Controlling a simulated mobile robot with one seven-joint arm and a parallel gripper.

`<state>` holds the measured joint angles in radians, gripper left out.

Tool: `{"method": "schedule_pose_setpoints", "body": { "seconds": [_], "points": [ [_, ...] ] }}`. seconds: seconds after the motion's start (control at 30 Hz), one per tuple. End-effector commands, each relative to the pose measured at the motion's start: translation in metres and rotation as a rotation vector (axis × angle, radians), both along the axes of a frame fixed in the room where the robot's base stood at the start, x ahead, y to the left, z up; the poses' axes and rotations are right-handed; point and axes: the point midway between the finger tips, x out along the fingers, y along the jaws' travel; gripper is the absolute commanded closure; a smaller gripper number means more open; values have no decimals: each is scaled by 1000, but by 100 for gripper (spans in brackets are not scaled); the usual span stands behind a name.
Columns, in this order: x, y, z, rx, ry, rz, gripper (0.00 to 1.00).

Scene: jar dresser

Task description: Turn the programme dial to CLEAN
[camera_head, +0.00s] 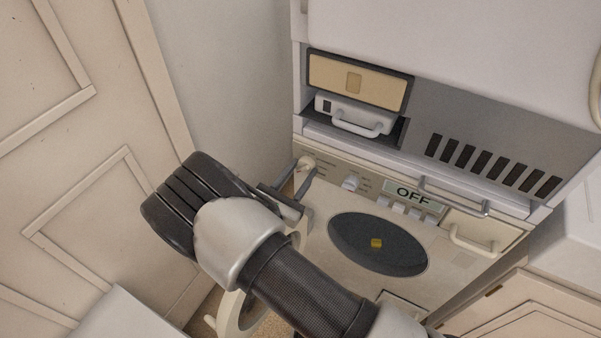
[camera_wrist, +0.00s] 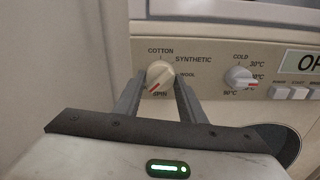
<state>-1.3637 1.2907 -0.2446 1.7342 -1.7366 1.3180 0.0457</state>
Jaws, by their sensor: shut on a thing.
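The programme dial (camera_wrist: 160,74) is a round cream knob on the washer's front panel, at the panel's left end in the head view (camera_head: 306,162). Labels around it read COTTON, SYNTHETIC, what looks like WOOL, and SPIN. I cannot make out a CLEAN label; the left finger covers part of the dial's left side. The dial's red mark points down and left. My gripper (camera_wrist: 161,80) is shut on the dial, one finger on each side; it shows in the head view too (camera_head: 301,174).
A temperature dial (camera_wrist: 240,77) sits to the right, then push buttons (camera_wrist: 290,91) and a display (camera_head: 414,195) reading OFF. Below is the round dark door window (camera_head: 378,244). A handle (camera_head: 453,197) juts out above the panel. A wall stands close on the left.

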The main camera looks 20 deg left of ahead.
Motion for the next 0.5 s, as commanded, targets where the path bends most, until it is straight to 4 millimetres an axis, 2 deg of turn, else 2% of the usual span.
{"method": "schedule_pose_setpoints", "body": {
  "seconds": [0.2, 0.23, 0.3, 0.33, 0.5],
  "points": [
    [0, 0, 0, 3, 0, 0, 86],
    [0, 0, 0, 3, 0, 0, 60],
    [0, 0, 0, 2, 0, 0, 48],
    [0, 0, 0, 2, 0, 0, 45],
    [0, 0, 0, 1, 0, 0, 45]
  ]
}}
